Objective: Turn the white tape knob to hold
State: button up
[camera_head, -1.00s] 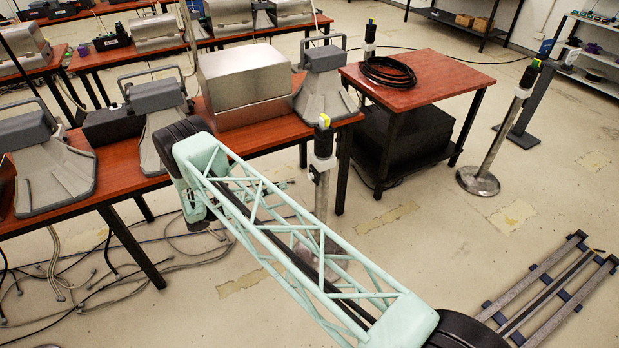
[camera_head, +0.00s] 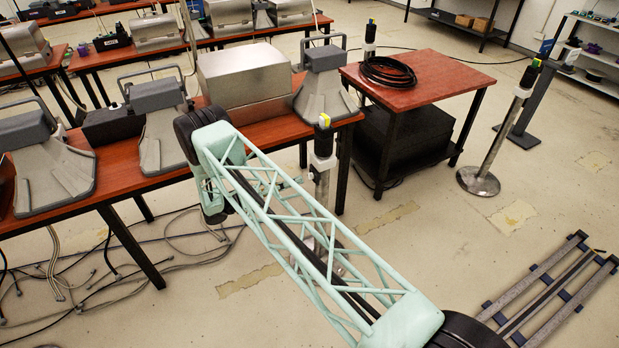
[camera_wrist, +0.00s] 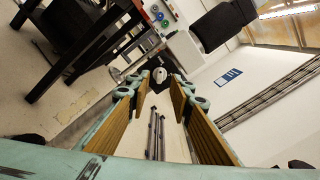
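My gripper (camera_wrist: 160,88) is open in the wrist view. Its two brown-padded fingers stand apart with nothing held between them. Past the fingertips is a small white rounded thing (camera_wrist: 160,74); I cannot tell what it is or how far off it stands. Beyond, at the top, a pale panel (camera_wrist: 178,42) carries small round coloured parts, blue and green among them. I cannot make out a white tape knob in either view.
In the head view, grey desk units and a metal box (camera_head: 245,82) stand on a red-brown table (camera_head: 130,165). A smaller table (camera_head: 440,75) holds a coiled black cable (camera_head: 388,71). Metal posts (camera_head: 492,145) stand nearby. Loose cables lie on the floor at lower left.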

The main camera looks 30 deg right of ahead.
aim_at(309, 175)
jog(key=shift+d, duration=3.5)
jog(key=shift+c, duration=0.5)
jog(key=c, duration=0.4)
